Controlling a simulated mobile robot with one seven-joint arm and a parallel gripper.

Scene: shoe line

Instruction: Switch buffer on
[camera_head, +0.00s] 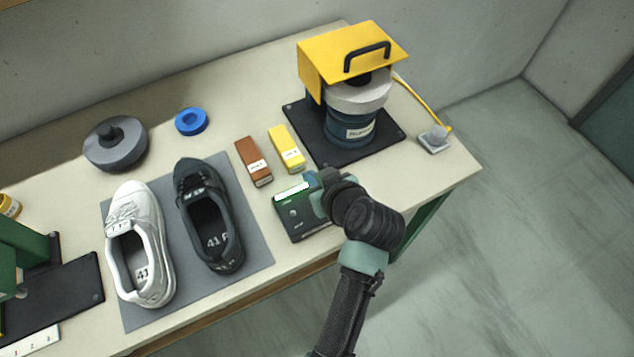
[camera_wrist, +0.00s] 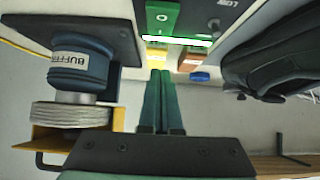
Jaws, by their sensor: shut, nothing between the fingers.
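The buffer (camera_head: 352,125) is a blue machine with a pale wheel and a raised yellow guard, at the back right of the bench. In the wrist view, the buffer (camera_wrist: 80,70) shows at the left with its label. A dark control box (camera_head: 300,225) sits in front of it. Its green switch (camera_wrist: 163,16) carries a round mark, and a bright green-white strip (camera_head: 291,193) glows along it. My gripper (camera_head: 316,186) is shut and empty at the box's right side. Its fingers (camera_wrist: 160,76) point towards the switch; contact is unclear.
A brown box (camera_head: 253,161) and a yellow box (camera_head: 286,149) lie behind the control box. A white shoe (camera_head: 152,210) and a black shoe (camera_head: 187,180) stand on a grey mat (camera_head: 257,250) at left.

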